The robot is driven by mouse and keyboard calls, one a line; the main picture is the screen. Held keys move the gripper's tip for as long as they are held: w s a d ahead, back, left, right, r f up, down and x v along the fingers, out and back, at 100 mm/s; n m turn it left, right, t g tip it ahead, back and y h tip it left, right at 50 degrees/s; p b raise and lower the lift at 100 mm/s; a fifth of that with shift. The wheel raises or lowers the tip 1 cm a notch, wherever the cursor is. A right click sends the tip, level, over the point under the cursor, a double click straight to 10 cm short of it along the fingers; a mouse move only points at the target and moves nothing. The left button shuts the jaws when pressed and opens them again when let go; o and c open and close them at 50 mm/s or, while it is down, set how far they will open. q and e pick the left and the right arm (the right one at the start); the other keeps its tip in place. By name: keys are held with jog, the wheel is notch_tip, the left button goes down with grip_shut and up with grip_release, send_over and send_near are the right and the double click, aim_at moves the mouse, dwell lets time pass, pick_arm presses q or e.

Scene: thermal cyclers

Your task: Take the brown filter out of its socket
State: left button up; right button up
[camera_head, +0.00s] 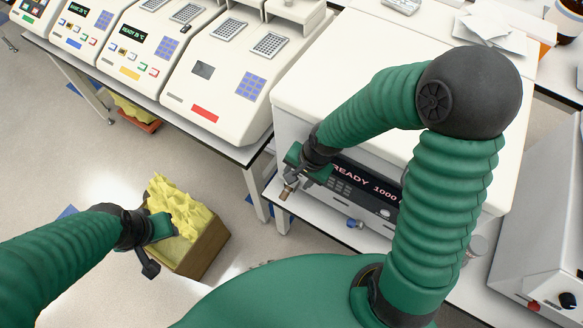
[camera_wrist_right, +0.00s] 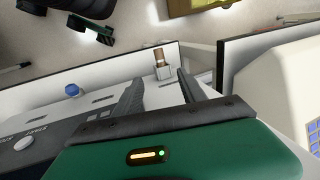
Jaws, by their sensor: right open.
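The brown filter (camera_wrist_right: 158,55) shows in the right wrist view at the end of a small pale metal socket (camera_wrist_right: 163,72), near the edge of the white bench. In the head view the brown filter (camera_head: 285,194) shows just below my right gripper (camera_head: 291,182), beside the front of the READY 1000 machine (camera_head: 360,182). In the wrist view my right gripper (camera_wrist_right: 158,78) is open, with a finger on each side of the view of the socket and no visible grip on it. My left gripper (camera_head: 155,250) is low at the left, in front of a box; its jaws are unclear.
A blue cap (camera_head: 354,223) lies on the bench, right of the filter. A box with yellow bags (camera_head: 205,250) stands on the floor. Several thermal cyclers (camera_head: 215,90) fill the back left bench. A gap separates the two benches.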

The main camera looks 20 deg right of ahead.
jog(key=b, duration=0.2)
send_near(285, 194)
jog(key=b+x, duration=0.1)
jog(key=x, duration=0.8)
jog(key=shift+d, duration=0.1)
jog(key=shift+f, duration=0.3)
grip_shut()
jog(key=shift+s+a, duration=0.75)
jog(key=shift+a, duration=0.3)
jog(key=shift+s+a, duration=0.75)
jog(key=shift+a, duration=0.3)
jog(key=shift+r, duration=0.15)
jog(key=shift+r+p, duration=1.8)
jog(key=shift+r, duration=0.15)
